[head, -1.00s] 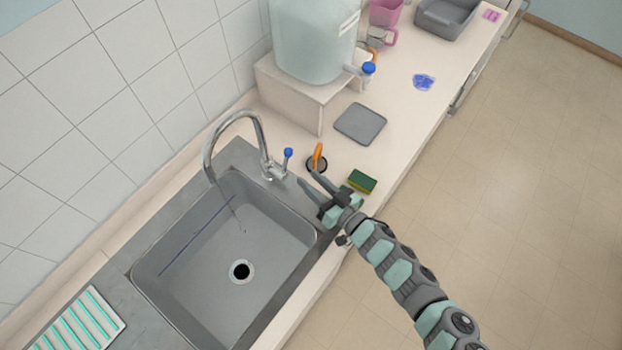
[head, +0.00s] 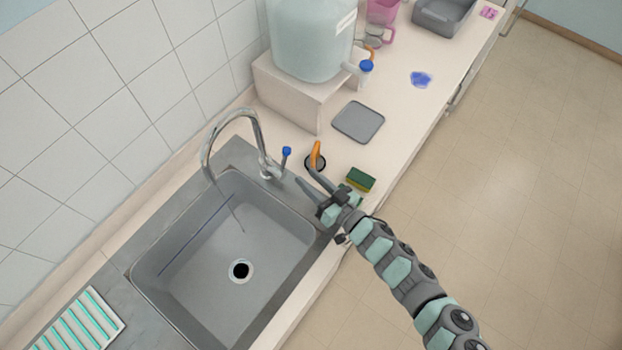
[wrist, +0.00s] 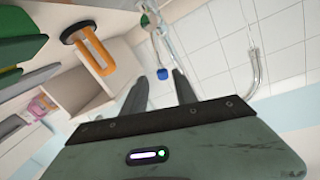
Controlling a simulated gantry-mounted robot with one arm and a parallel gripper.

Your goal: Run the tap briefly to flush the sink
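The chrome tap (head: 250,120) arches over the grey sink (head: 215,285). Its blue-tipped lever (head: 286,152) stands up at the tap's base. My gripper (head: 303,174) is open and empty to the right of the lever, fingers pointing toward it but apart from it. In the wrist view the blue lever tip (wrist: 162,74) shows just beyond and between my two fingers (wrist: 158,92), and the spout (wrist: 256,65) is to the right. A thin grey line runs from the spout toward the sink floor. I cannot tell whether it is water or a shadow.
An orange-handled tool (head: 316,156) and a green sponge (head: 360,179) are close to my gripper. A grey mat (head: 358,122) and a water tank (head: 310,45) on a raised stand are behind. A striped rack (head: 80,325) is left of the sink, whose black drain (head: 240,271) is uncovered.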

